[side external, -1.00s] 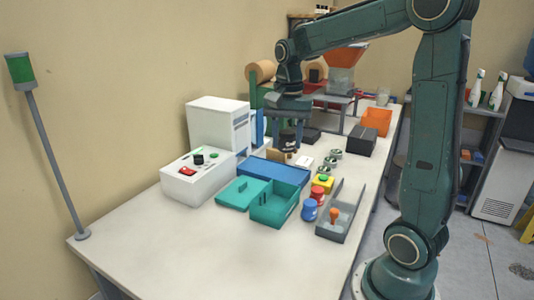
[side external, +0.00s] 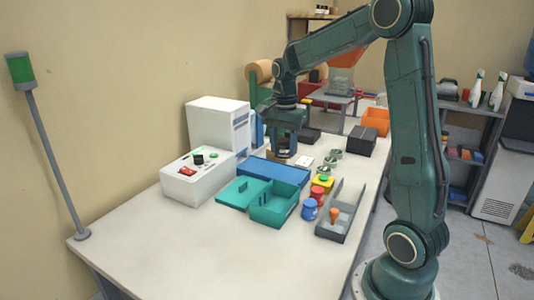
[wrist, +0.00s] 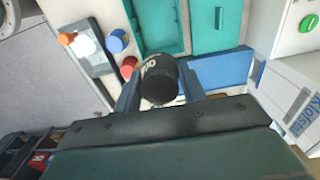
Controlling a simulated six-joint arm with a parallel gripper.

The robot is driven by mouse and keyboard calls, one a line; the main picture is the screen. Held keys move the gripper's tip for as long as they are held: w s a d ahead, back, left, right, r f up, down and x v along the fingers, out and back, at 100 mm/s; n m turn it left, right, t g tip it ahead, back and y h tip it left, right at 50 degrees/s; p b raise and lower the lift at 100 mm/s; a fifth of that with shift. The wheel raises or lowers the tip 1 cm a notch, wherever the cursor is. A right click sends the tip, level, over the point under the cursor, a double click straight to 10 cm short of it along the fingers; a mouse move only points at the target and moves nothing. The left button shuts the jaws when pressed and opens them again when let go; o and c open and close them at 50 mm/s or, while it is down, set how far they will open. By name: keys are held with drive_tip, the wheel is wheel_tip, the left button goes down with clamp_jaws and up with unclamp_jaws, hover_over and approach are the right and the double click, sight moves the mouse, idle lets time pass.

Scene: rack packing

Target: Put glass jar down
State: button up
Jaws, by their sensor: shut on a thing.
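My gripper (side external: 284,146) is shut on the glass jar, seen from above in the wrist view as a round black lid (wrist: 160,80) with white lettering between the two fingers. The jar's body is mostly hidden by the lid and fingers. In the side view the gripper hangs low over the table, just behind the long blue case (side external: 275,170). I cannot tell whether the jar's base touches the surface below.
A teal open box (side external: 276,217) and its flat teal neighbour (side external: 238,194) lie in front. White machines stand left. The front table is clear.

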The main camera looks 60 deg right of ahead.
sight(283, 155)
wheel_tip(283, 155, down, 16)
drive_tip(key=shift+r, duration=0.25)
idle(0.6)
drive_tip(key=shift+f, duration=0.15)
drive_tip(key=o, duration=0.8)
wheel_tip(283, 155, up, 12)
drive_tip(key=shift+r, duration=0.2)
idle(0.8)
